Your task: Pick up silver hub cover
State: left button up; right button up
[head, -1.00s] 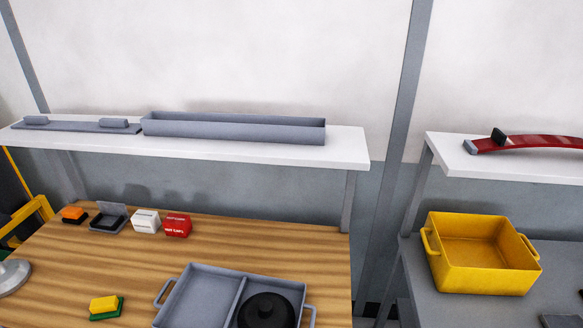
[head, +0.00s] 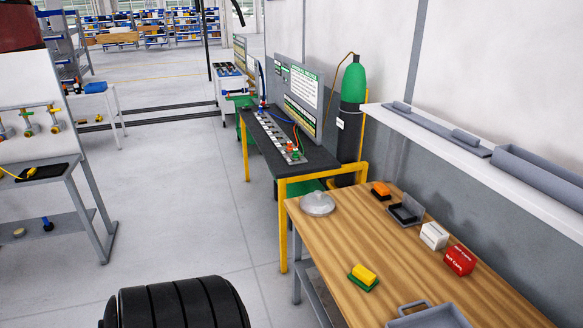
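The silver hub cover (head: 317,204) is a round, shallow dome with a small raised centre. It lies on the far left corner of the wooden workbench (head: 425,275) in the head view. Nothing covers it. Neither of my grippers shows in this view.
On the bench are a yellow-and-green sponge-like block (head: 364,277), an orange-and-black item (head: 380,190), a dark open case (head: 405,211), white (head: 434,236) and red (head: 459,260) boxes and a grey tray (head: 430,317). Floor (head: 185,205) is open between.

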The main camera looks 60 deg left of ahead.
aim_at(317, 203)
jog(key=u, duration=1.75)
jog(key=i+j+z, duration=0.1)
jog(key=z, duration=0.35)
jog(key=i+j+z, duration=0.1)
jog(key=z, duration=0.35)
jog(key=i+j+z, duration=0.1)
jog(key=z, duration=0.3)
jog(key=k+j, duration=0.05)
jog(key=j, duration=0.05)
